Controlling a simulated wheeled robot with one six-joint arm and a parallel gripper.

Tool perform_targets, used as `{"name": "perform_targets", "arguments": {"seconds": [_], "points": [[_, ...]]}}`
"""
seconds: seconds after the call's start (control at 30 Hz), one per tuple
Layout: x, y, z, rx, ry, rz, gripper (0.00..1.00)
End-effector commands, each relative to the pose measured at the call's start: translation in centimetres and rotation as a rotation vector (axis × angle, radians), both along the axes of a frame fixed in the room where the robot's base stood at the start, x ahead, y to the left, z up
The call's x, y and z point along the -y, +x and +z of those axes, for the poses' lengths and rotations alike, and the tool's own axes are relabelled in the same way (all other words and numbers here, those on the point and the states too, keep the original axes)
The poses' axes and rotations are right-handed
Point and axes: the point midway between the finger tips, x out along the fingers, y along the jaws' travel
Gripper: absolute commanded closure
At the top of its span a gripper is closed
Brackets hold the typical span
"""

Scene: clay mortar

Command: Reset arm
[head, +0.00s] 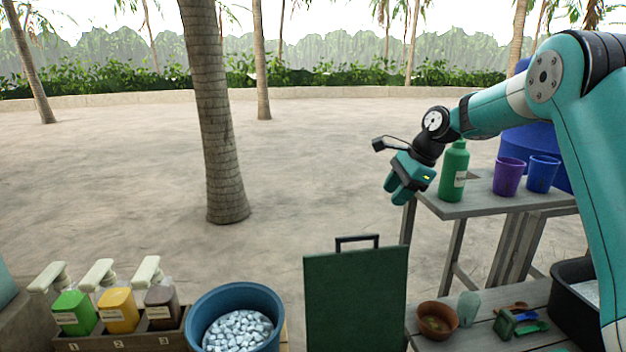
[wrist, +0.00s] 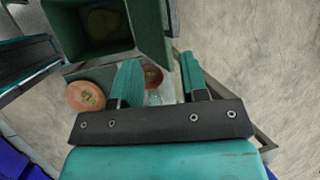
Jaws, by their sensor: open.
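My gripper (head: 397,190) is in the air in the head view, left of the green bottle (head: 453,172) on the raised grey table (head: 480,201). It points downward and slightly left, apart from the things around it. In the wrist view my gripper (wrist: 158,68) has its two teal fingers spread with a gap between them, and no held object shows. A reddish-brown bowl (wrist: 153,77) shows beyond the gap, and a second round clay piece (wrist: 86,96) lies left of the fingers. A dark green open box (wrist: 152,35) is above the fingers in that view.
A purple cup (head: 509,177) and a blue cup (head: 542,174) stand on the raised table. Below are a clay bowl (head: 437,320), small tools and a green box (head: 356,300). Pump bottles (head: 118,310) and a blue tub (head: 205,298) are at lower left. Open ground lies left of my gripper.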

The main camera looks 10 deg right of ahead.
Motion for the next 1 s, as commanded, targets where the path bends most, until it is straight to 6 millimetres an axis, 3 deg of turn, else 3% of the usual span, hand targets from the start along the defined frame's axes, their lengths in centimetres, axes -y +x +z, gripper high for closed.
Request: {"name": "perform_targets", "arguments": {"seconds": [0.07,0.17,0.27,0.4,0.5,0.6,0.73,0.83,1.0], "points": [[-0.7,-0.4,0.3,0.009,-0.007,0.032,0.6],[-3.6,-2.2,1.4,0.049,-0.038,0.177,0.6],[-8.4,-6.3,3.0,0.125,-0.092,0.448,0.6],[-15.1,-15.1,4.3,0.272,-0.177,0.94,0.6],[-18.2,-22.2,4.2,0.382,-0.224,1.289,0.6],[-19.8,-28.5,3.4,0.487,-0.258,1.596,0.6],[-20.4,-34.5,2.0,0.59,-0.28,1.884,0.6],[-20.3,-36.9,1.3,0.635,-0.287,2.006,0.6],[-20.4,-37.9,0.9,0.657,-0.289,2.064,0.6]]}}
